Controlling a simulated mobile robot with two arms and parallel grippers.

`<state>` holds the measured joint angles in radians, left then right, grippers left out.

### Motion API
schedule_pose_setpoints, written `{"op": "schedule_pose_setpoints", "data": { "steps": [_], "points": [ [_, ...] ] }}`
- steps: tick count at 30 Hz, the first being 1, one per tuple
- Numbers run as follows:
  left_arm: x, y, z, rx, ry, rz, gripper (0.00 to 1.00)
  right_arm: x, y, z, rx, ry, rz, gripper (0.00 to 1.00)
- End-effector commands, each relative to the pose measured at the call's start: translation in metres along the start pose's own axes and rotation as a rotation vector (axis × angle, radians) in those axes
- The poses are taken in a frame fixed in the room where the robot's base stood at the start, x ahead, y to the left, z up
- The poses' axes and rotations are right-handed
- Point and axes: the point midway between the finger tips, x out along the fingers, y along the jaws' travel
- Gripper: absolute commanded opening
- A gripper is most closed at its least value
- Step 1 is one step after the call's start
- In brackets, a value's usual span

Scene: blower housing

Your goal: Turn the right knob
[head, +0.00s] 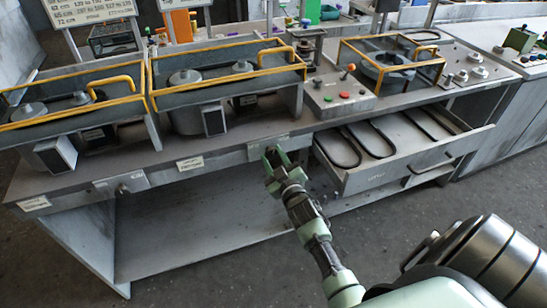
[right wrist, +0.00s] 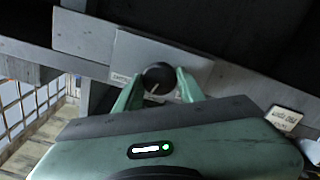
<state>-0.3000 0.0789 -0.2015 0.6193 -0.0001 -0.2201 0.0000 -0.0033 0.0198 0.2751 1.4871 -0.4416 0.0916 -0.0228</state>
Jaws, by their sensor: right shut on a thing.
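The right knob (right wrist: 158,76) is a dark round knob with a pale pointer line, on a light metal plate (right wrist: 198,70) on the bench's front edge. My right gripper (right wrist: 158,85) has one green finger on each side of the knob and is shut on it. In the head view, my right gripper (head: 276,157) reaches the front edge of the bench from below right and hides the knob there. My left gripper is not in view.
Another knob (head: 122,189) sits on a plate farther left on the bench (head: 225,157). An open drawer (head: 375,180) with dark belts juts out right of my gripper. Yellow-framed guards (head: 225,68) stand on top. The lower shelf (head: 200,240) is largely empty.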

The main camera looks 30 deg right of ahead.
Motion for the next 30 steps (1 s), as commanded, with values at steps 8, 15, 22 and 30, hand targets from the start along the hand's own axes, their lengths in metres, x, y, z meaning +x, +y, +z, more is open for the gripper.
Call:
{"op": "schedule_pose_setpoints", "data": {
  "steps": [8,15,22,30],
  "points": [
    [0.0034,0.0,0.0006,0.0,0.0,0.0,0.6,-0.0004,-0.0008,0.0011,-0.172,-0.002,0.0,0.0],
    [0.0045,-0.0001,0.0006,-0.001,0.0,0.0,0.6,-0.0005,-0.0009,0.001,-0.249,-0.002,-0.001,0.0],
    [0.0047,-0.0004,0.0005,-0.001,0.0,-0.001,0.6,-0.0005,-0.0009,0.001,-0.269,-0.002,-0.001,0.0],
    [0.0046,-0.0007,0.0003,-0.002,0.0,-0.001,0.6,-0.0005,-0.001,0.0012,-0.269,-0.002,-0.002,0.0]
  ]
}}
